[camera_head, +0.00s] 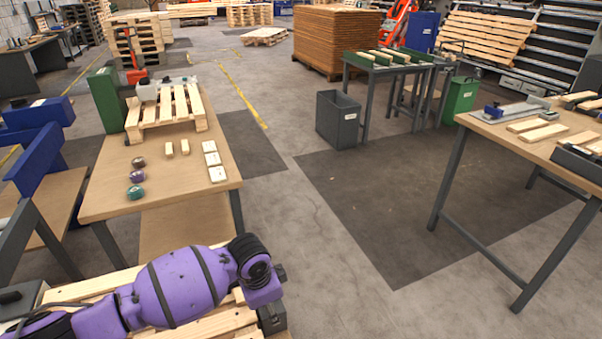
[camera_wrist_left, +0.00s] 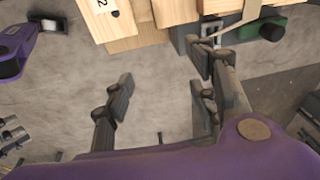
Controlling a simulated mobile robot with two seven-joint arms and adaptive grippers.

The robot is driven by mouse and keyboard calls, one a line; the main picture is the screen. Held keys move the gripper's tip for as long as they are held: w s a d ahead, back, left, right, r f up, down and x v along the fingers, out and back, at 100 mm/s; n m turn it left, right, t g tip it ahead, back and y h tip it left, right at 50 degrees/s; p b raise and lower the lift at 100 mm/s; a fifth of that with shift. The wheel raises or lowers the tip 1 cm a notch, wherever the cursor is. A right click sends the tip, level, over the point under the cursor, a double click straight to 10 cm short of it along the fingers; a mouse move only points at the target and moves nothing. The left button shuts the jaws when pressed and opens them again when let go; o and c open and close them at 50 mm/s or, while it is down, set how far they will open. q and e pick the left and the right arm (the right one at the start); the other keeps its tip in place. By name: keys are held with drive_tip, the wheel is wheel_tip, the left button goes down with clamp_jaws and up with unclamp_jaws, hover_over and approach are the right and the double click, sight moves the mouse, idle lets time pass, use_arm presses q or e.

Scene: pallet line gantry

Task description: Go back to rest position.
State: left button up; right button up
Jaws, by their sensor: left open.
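My left arm (camera_head: 180,285), purple with black joints, reaches in from the lower left in the head view, above light wooden slats. Its gripper is hard to make out there. In the left wrist view, my left gripper (camera_wrist_left: 160,68) shows two dark fingers spread well apart, with nothing between them and grey floor behind. Wooden boards (camera_wrist_left: 175,10) lie at the top of that view, close to the right finger; I cannot tell whether they touch. My right gripper is in neither view.
A wooden table (camera_head: 110,203) ahead holds a small pallet (camera_head: 165,112), tape rolls and white blocks. Wooden slats (camera_head: 215,322) lie under my left arm. Another table (camera_head: 520,148) stands right. A grey bin (camera_head: 337,120) stands on the floor. The middle floor is clear.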

use_arm(q)
drive_tip(key=w+d+r+n+t+h, duration=0.2)
drive_tip(key=d+r+n+t+h, duration=0.25)
drive_tip(key=d, duration=0.45)
drive_tip(key=s+a+f+n+y+p, duration=0.1)
drive_tip(key=s+a+f, duration=0.3)
drive_tip(key=s, duration=0.7)
drive_tip(key=s+a+f+n+t+y+p, duration=0.1)
drive_tip(key=s+a+f+n, duration=0.3)
drive_tip(key=s+a, duration=0.5)
drive_tip(key=s+a+f+n+t+y+p, duration=0.1)
drive_tip(key=s+a+f+n+y, duration=0.2)
drive_tip(key=s+a, duration=0.4)
drive_tip(key=s+f, duration=0.1)
drive_tip(key=s, duration=0.4)
drive_tip(key=shift+s+a, duration=0.2)
drive_tip(key=shift+s, duration=0.15)
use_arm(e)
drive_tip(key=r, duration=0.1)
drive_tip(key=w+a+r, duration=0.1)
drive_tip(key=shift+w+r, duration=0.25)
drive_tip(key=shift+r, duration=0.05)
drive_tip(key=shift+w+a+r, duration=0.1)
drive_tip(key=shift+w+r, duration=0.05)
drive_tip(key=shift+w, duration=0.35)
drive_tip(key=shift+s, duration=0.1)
